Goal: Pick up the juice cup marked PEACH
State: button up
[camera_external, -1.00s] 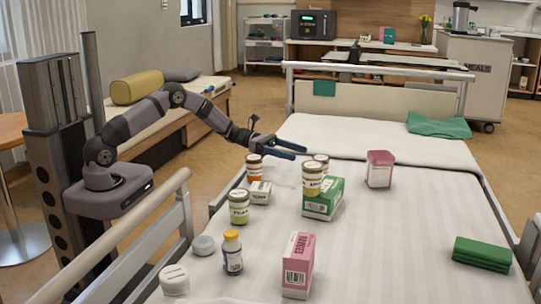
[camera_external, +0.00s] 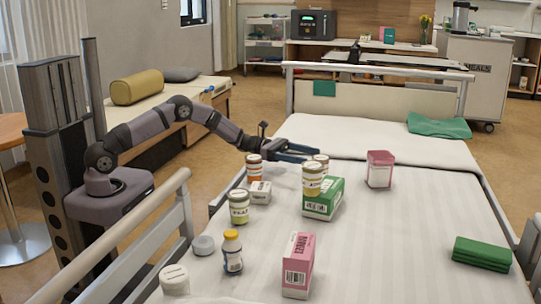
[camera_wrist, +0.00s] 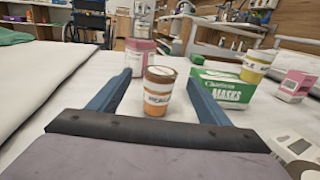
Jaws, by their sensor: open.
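A juice cup with a brown lid and an orange label (camera_wrist: 158,92) stands upright on the bed, straight ahead in the wrist view; its lettering is blurred but looks like PEACH. In the external view this cup (camera_external: 321,160) is mostly hidden behind a yellow-label cup (camera_external: 312,180). My gripper (camera_external: 303,153) is open and low over the bed, with one blue finger on each side of the orange-label cup in the wrist view. I cannot tell how far the cup is between them. No contact shows.
The yellow-label cup stands on or against the green masks box (camera_external: 323,200), close beside my gripper. Another orange-label cup (camera_external: 254,170) and a green-label cup (camera_external: 238,207) stand on the near left. A pink box (camera_external: 380,170) is beyond. The bed's right middle is clear.

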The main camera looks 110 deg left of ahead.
aim_at(313, 157)
jog(key=shift+b+x, duration=0.35)
jog(key=shift+x, duration=1.25)
jog(key=c, duration=1.3)
jog(key=shift+o, duration=0.2)
notch_tip(313, 157, up, 10)
jog(key=p, duration=0.3)
